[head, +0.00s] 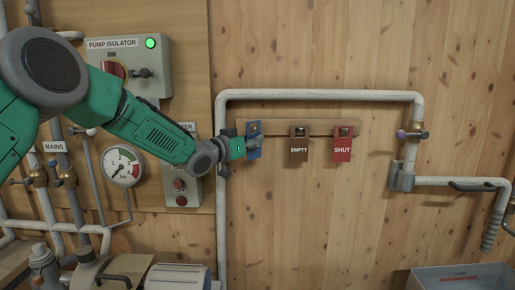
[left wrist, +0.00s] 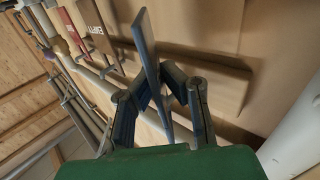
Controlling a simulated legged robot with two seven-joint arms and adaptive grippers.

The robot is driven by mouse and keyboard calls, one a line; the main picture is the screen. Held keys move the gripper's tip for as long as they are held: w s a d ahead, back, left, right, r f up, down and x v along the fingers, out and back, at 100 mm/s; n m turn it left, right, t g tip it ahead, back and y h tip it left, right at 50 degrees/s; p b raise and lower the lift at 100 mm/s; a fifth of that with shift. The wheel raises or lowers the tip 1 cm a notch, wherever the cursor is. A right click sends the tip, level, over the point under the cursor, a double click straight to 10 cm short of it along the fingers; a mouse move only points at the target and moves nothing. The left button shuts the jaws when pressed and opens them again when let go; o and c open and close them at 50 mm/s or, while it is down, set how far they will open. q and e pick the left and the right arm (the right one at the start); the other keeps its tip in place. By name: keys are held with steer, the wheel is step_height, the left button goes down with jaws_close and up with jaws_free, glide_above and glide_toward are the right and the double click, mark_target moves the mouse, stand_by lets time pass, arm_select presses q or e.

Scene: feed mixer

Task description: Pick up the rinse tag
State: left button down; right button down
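A blue tag (head: 253,139) is at the left end of the wooden peg rail, slightly tilted. Its lettering cannot be read. My left gripper (head: 236,148) reaches it from the left. In the left wrist view, the blue tag (left wrist: 146,44) shows nearly edge-on between the two fingers. The fingertips of my left gripper (left wrist: 157,80) close in on both its faces and appear to touch it. I cannot tell whether the tag still hangs on its peg. My right gripper is not in view.
A brown EMPTY tag (head: 299,150) and a red SHUT tag (head: 342,150) hang to the right on the rail (head: 320,124). A white pipe (head: 320,95) frames the rail above and at both sides. A gauge (head: 122,165) and control boxes are at left.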

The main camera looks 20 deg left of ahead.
arm_select(q)
steer(key=s+d+b, duration=0.2)
steer(key=s, duration=0.6)
steer(key=s+d+b, duration=0.1)
steer(key=s+d, duration=0.1)
steer(key=s, duration=0.7)
steer(key=shift+s+d+b, duration=0.15)
steer(key=shift+d+b, duration=0.2)
steer(key=shift+b, duration=0.05)
steer(key=shift+f, duration=0.15)
